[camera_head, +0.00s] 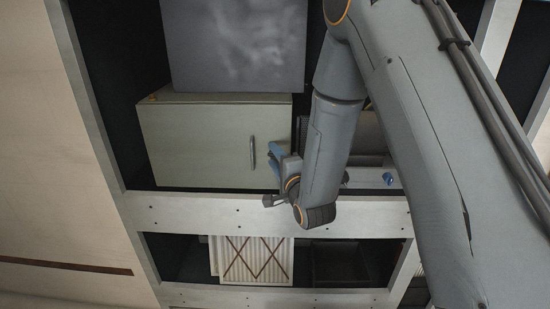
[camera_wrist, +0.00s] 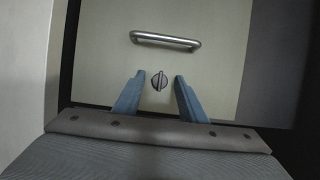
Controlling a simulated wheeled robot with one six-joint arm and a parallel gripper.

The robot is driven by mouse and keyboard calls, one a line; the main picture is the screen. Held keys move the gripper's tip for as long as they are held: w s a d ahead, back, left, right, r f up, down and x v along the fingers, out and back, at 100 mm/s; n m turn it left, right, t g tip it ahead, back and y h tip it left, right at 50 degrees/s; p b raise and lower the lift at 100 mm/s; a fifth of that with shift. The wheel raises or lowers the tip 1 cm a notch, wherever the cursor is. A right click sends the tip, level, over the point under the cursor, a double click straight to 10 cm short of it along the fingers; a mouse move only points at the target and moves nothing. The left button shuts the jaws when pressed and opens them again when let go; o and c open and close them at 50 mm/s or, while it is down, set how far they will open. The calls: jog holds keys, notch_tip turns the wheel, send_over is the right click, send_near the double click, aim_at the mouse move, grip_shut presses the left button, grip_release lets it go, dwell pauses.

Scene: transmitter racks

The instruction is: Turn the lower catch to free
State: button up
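A small round metal catch with a raised bar (camera_wrist: 160,81) sits on a pale door panel in the wrist view. My gripper (camera_wrist: 160,80) has its two blue fingers spread, one on each side of the catch in the picture, with clear gaps. I cannot tell how close the fingertips are to the panel. In the head view the pale greenish cabinet (camera_head: 195,140) stands in the rack, and my gripper (camera_head: 274,155) is at its right edge near the handle. The catch is hidden there behind my gripper or arm.
A metal bar handle (camera_wrist: 166,41) is fixed to the door, beyond the catch in the wrist view. A grey box (camera_head: 235,45) sits above the cabinet. A pale rack rail (camera_head: 180,212) runs below it, with a crossed filter panel (camera_head: 252,260) lower down.

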grip_shut()
jog(key=n+h+p, duration=0.1)
jog(key=n, duration=0.1)
jog(key=n+g+h+p, duration=0.1)
jog(key=n, duration=0.2)
jog(key=n+g+p, duration=0.1)
jog(key=n, duration=0.1)
jog(key=shift+a+r+h, duration=0.2)
jog(key=shift+r+h, duration=0.2)
jog(key=n+g+h+p, duration=0.1)
jog(key=n+h+p, duration=0.1)
jog(key=n, duration=0.1)
jog(key=shift+a+n, duration=0.15)
jog(key=shift+n, duration=0.15)
jog(key=shift+n+h+p, duration=1)
jog(key=shift+n+p, duration=0.25)
jog(key=shift+n, duration=0.15)
